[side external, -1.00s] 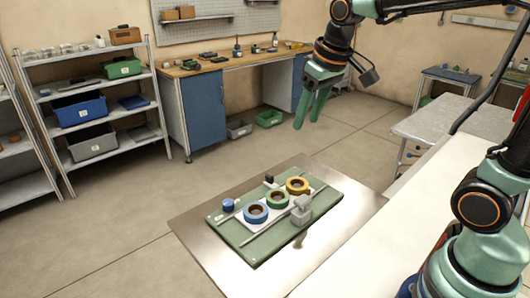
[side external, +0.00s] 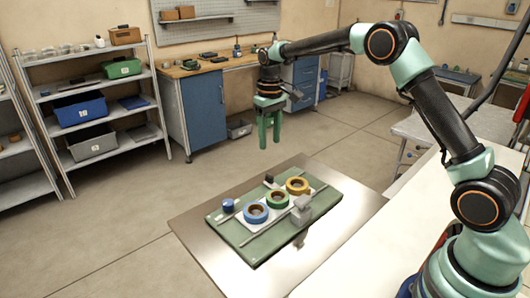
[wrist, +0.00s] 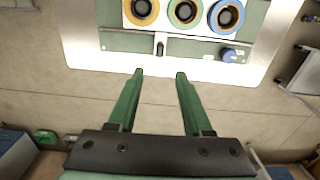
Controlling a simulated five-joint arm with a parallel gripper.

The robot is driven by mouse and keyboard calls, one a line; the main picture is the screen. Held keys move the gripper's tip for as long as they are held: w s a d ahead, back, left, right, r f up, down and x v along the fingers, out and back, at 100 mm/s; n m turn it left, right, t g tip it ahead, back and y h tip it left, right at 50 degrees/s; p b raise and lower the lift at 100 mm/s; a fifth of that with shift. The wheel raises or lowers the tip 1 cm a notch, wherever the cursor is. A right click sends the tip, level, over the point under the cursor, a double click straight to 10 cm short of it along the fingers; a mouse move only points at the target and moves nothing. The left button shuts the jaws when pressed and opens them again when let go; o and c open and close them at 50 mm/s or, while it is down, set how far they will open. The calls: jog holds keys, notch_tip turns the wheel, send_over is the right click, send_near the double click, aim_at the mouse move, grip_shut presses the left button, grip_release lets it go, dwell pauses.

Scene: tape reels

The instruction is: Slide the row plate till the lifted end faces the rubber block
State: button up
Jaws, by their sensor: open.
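The white row plate (side external: 241,221) lies on a green board and carries a blue reel (side external: 254,212), a green reel (side external: 277,199) and a yellow reel (side external: 297,185). A small black block (side external: 269,180), possibly the rubber block, stands behind the row; it also shows in the wrist view (wrist: 160,46), near the green reel. I cannot make out a lifted tape end. My gripper (side external: 269,143) is open and empty, pointing down, high above and behind the board. In the wrist view my gripper (wrist: 160,72) shows both fingers apart with bare floor between them.
The green board (side external: 250,252) rests on a metal table (side external: 205,247). A blue knob (side external: 228,205) stands at its left and a grey block (side external: 301,211) at its front. A thin rail runs along the plate's front. The air around my gripper is clear.

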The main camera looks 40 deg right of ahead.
aim_at(269, 175)
notch_tip(269, 175, down, 12)
jog(key=shift+r, duration=0.2)
dwell(0.4)
grip_shut()
dwell(1.2)
